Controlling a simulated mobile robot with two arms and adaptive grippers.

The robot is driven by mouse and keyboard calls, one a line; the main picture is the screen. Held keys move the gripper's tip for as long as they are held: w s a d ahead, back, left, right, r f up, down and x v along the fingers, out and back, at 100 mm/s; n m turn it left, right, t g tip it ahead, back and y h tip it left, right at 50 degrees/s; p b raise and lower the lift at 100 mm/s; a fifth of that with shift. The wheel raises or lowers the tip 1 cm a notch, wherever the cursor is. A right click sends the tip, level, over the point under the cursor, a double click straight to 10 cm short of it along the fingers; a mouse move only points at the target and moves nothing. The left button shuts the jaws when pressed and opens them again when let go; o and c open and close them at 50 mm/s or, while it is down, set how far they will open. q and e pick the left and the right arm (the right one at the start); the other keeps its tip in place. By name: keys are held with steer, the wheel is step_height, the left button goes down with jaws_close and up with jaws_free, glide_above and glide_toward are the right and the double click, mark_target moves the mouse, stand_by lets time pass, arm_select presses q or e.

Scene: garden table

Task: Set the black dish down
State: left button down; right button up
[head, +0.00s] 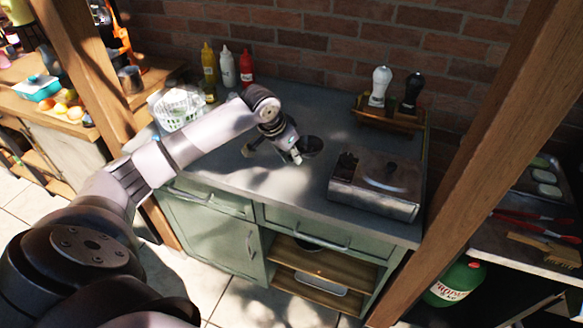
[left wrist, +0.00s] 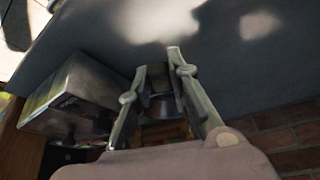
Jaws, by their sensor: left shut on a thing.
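The black dish (head: 313,146) shows in the head view as a small dark round shape at the counter's middle, just right of my left gripper's fingers. My left gripper (head: 296,156) reaches down from the left over the counter and is shut on the dish. In the left wrist view the dish (left wrist: 160,103) is a dark, shaded shape between the two fingers of my left gripper (left wrist: 157,62). The fingers hide part of it. I cannot tell whether its underside touches the counter. My right gripper is in neither view.
The grey counter (head: 232,178) is bare in front. A metal box with a lid (head: 377,184) stands close on the right. Behind it is a wooden caddy (head: 388,117) with white and black shakers. A white basket (head: 180,108) and sauce bottles (head: 227,67) stand back left.

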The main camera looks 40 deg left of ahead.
mark_target(296, 178)
arm_select(q)
step_height(296, 178, down, 2)
steer(key=shift+f, duration=0.1)
step_height(296, 178, down, 4)
steer(key=shift+f+p, duration=0.1)
steer(key=shift+p, duration=0.35)
steer(key=shift+f, duration=0.15)
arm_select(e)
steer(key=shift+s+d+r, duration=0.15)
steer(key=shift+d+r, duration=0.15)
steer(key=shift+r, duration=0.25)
arm_select(q)
steer(key=shift+f, duration=0.1)
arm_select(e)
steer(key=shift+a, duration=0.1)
